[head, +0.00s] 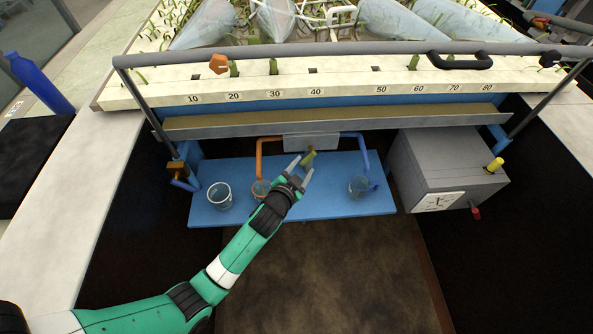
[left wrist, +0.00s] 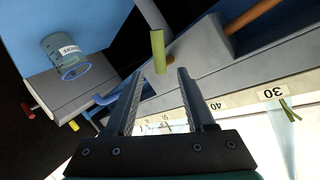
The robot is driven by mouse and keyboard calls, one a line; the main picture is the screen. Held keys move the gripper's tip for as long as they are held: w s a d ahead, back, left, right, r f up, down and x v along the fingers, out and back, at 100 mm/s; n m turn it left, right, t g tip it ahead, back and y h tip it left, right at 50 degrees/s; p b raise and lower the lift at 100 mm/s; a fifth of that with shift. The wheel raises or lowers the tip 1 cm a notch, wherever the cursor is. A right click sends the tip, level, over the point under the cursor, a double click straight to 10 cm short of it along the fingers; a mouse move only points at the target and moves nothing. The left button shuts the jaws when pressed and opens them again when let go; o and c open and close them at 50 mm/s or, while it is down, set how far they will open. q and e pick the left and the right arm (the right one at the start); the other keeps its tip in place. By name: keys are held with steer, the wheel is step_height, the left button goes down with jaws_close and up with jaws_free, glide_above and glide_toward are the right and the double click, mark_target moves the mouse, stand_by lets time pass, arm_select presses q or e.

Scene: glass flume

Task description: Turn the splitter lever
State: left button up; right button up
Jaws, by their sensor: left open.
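The splitter lever (head: 308,159) is a short yellow-green handle below the grey splitter box (head: 322,141), between an orange pipe (head: 259,155) and a blue pipe (head: 365,150). My left gripper (head: 303,170) is open, with its fingertips close to the lever. In the left wrist view the lever (left wrist: 158,50) stands just beyond the gap between the open fingertips (left wrist: 160,73). I cannot tell whether either finger touches it. My right gripper is in neither view.
A blue shelf (head: 320,205) holds a clear cup (head: 219,196) at the left, one under the orange pipe (head: 260,188) and one under the blue pipe (head: 358,187). A grey box (head: 440,165) with a yellow knob (head: 494,165) stands right. A metal ledge (head: 345,124) runs above.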

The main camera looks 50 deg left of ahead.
arm_select(q)
steer(key=p+v, duration=0.1)
steer(key=v, duration=0.5)
steer(key=shift+s+r+p, duration=0.2)
steer(key=shift+p, duration=0.1)
steer(key=shift+d, duration=0.15)
